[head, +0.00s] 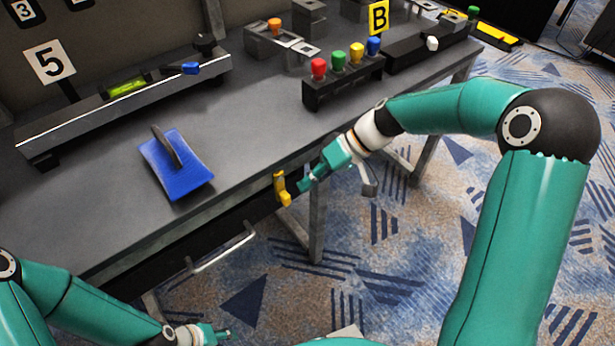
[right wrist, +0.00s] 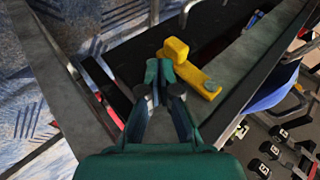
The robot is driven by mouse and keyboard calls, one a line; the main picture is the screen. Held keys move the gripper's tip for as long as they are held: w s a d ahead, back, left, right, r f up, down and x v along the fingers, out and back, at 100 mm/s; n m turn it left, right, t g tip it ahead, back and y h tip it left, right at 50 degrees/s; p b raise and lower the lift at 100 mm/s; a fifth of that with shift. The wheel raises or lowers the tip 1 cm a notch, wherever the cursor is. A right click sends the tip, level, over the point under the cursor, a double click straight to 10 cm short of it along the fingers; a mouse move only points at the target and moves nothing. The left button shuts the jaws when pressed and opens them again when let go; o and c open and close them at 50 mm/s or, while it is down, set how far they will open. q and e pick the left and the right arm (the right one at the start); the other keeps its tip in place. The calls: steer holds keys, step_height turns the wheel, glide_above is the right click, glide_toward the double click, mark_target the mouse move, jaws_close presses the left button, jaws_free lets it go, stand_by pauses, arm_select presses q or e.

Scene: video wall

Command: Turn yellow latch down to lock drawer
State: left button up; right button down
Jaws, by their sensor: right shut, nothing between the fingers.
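The yellow latch (head: 281,188) is on the table's front edge, at the right end of the dark drawer (head: 215,232) with its metal handle (head: 225,252). In the right wrist view the latch (right wrist: 207,84) is a bar with a raised knob at one end. My right gripper (head: 304,184) is shut and empty, just right of the latch in the head view. In the right wrist view its fingertips (right wrist: 158,72) are close beside the knob; I cannot tell whether they touch. My left gripper (head: 222,334) is low at the bottom edge, away from the latch; its fingers are too small to read.
On the grey tabletop (head: 110,215) lie a blue board with a dark handle (head: 177,165), a rail with a green vial (head: 127,87), and a black block with coloured knobs (head: 342,82). A table leg (head: 317,220) stands below, near the latch. The carpet in front is clear.

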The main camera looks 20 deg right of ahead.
steer(key=shift+r+p, duration=0.35)
steer(key=shift+r, duration=0.45)
steer(key=shift+d, duration=0.1)
steer(key=d+r+p, duration=0.1)
steer(key=d+r, duration=0.2)
steer(key=d, duration=0.9)
steer(key=shift+w+d+r+p, duration=0.35)
steer(key=shift+w+d, duration=0.05)
